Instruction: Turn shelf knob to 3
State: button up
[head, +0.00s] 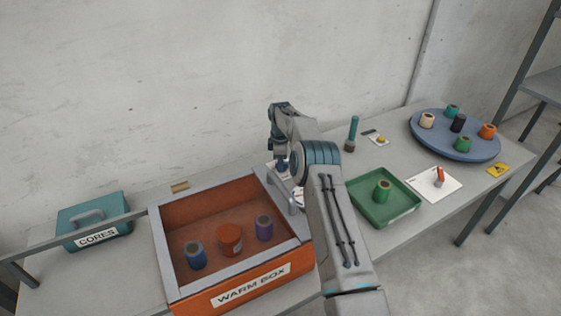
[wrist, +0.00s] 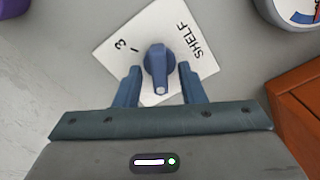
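The shelf knob (wrist: 158,55) is a dark blue bar knob on a white plate (wrist: 202,62) marked SHELF, seen in the wrist view. A "3" with a short tick is printed left of the knob. The white dot on the knob's end faces the bottom of the picture, away from the 3. My gripper (wrist: 158,68) is open, with one blue finger on each side of the knob and a gap at both sides. The plate's lower part is hidden by the gripper. In the head view my arm hides most of the knob area.
The orange warm box (head: 236,283) with several spools stands close to the knob plate. A round dial (wrist: 298,10) lies at the wrist view's upper right. A green tray (head: 404,211), a blue round turntable (head: 455,150) and a teal cores box (head: 92,218) are farther off.

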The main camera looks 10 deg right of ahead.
jog(key=shift+c, duration=0.3)
grip_shut()
jog(key=m+b, duration=0.1)
jog(key=m, duration=0.4)
jog(key=shift+w+b, duration=0.15)
jog(key=shift+b, duration=0.15)
jog(key=m, duration=0.6)
jog(key=shift+d+r, duration=0.1)
jog(key=shift+d, duration=0.05)
jog(key=m, duration=0.6)
jog(key=shift+d, duration=0.1)
jog(key=m, duration=0.6)
jog(key=shift+d+m, duration=0.1)
jog(key=shift+m, duration=0.3)
